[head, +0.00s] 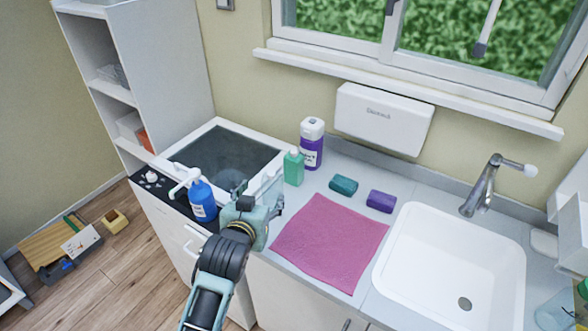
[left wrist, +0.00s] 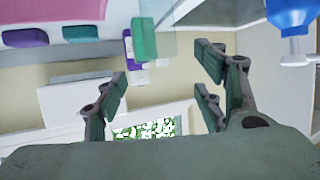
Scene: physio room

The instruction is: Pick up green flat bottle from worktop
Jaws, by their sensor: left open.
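The green flat bottle (head: 293,169) stands upright on the grey worktop (head: 334,172), just right of the white unit with the dark top. My left gripper (head: 259,190) is in front of it and to its left in the head view, apart from it and empty. In the left wrist view the open fingers of the left gripper (left wrist: 163,78) point up toward the bottle (left wrist: 145,40), which appears upside down beyond them. My right gripper is in neither view.
A purple-labelled white bottle (head: 312,143) stands close behind the green one. A blue pump bottle (head: 201,200) is left of the gripper. Teal (head: 344,185) and purple (head: 381,201) blocks, a pink cloth (head: 328,243) and a sink (head: 450,266) lie to the right.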

